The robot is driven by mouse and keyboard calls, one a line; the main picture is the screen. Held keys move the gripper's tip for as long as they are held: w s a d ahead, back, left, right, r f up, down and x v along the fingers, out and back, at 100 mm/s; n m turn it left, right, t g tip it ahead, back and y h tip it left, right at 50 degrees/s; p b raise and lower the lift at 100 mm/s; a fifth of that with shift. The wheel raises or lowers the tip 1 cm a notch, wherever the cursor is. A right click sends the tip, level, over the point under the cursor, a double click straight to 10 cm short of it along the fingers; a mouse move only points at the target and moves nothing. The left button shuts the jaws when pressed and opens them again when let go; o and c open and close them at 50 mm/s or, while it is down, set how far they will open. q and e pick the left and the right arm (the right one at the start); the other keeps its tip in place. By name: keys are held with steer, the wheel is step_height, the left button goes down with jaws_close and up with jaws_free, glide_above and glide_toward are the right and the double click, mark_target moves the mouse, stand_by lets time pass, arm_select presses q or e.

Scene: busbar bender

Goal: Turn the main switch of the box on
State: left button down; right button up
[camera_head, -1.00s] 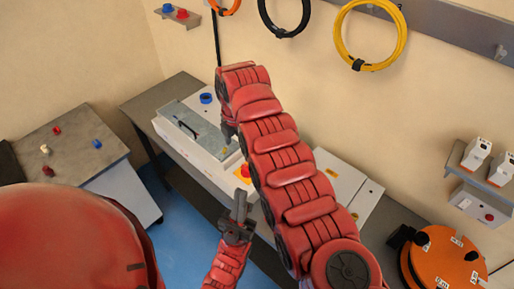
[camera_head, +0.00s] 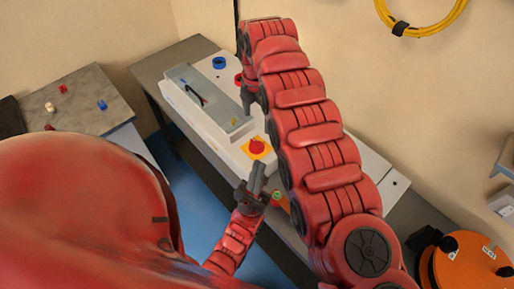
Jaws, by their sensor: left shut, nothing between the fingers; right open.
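The box (camera_head: 215,128) is a long pale case on a grey bench, with a metal plate and a blue ring on its top. The main switch (camera_head: 257,147) is a red knob on a yellow square on the box. My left gripper (camera_head: 259,165) is shut and empty, its tips just below the red knob; I cannot tell whether they touch it. My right gripper (camera_head: 246,100) points down over the box near the metal plate, above the knob in the picture. Its fingers are partly hidden by my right arm.
A green button (camera_head: 277,195) is partly visible beside my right arm. A grey side table (camera_head: 80,95) with small coloured pieces stands at the left. An orange reel (camera_head: 465,268) is at the lower right. A yellow cable coil (camera_head: 422,30) hangs on the wall.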

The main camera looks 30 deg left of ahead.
mark_target(257, 143)
step_height(257, 143, down, 11)
steer(key=b, duration=0.6)
steer(key=shift+a+r, duration=0.1)
steer(key=shift+r, duration=0.1)
steer(key=shift+f, duration=0.25)
steer(key=c, duration=1.4)
